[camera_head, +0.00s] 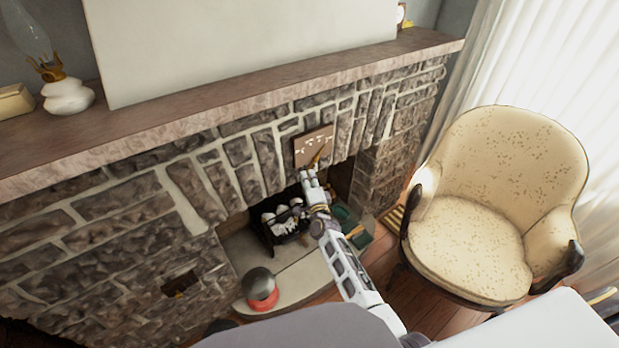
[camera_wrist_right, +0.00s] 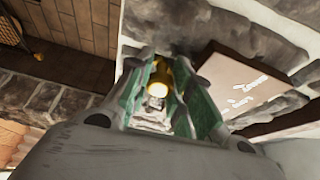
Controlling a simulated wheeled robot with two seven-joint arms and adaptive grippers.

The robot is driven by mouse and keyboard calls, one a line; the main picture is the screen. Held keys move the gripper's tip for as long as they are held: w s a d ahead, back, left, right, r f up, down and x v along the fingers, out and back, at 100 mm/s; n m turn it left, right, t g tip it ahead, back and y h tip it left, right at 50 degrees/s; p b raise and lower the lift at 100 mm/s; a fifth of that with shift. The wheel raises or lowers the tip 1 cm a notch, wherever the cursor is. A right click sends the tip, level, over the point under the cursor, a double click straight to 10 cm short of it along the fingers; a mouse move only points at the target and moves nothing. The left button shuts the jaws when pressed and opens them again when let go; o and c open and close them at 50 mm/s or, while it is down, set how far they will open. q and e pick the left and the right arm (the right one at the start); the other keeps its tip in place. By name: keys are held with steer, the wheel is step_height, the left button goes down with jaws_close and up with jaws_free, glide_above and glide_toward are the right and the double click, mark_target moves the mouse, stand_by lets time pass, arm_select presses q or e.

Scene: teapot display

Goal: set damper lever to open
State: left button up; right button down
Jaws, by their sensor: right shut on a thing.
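The damper lever (camera_head: 317,158) is a small brass-coloured piece in front of a brown plate (camera_head: 314,142) on the stone fireplace front, above the firebox opening. In the right wrist view the lever's yellow brass end (camera_wrist_right: 159,80) sits between the green-padded fingers of my right gripper (camera_wrist_right: 165,100). The brown plate with white lettering (camera_wrist_right: 250,85) is to the right there; the lettering is too blurred to read. In the head view my right gripper (camera_head: 313,178) reaches up to the lever and is shut on it. The lever's exact setting cannot be told. My left gripper is not in view.
The stone mantel shelf (camera_head: 230,95) juts out above the plate. A grate with logs (camera_head: 284,222) stands in the firebox below. A cream armchair (camera_head: 480,235) is at the right. A dark ball on a red base (camera_head: 261,290) stands on the hearth.

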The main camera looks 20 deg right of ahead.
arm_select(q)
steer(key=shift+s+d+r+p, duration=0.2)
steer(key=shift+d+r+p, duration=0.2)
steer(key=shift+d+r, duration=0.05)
arm_select(e)
steer(key=shift+a+r+m, duration=0.15)
steer(key=shift+r+m, duration=0.05)
steer(key=shift+m, duration=0.2)
steer(key=c, duration=1.2)
jaws_free()
steer(key=shift+c, duration=0.2)
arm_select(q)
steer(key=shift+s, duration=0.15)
arm_select(e)
steer(key=shift+s, duration=0.1)
steer(key=shift+s, duration=0.15)
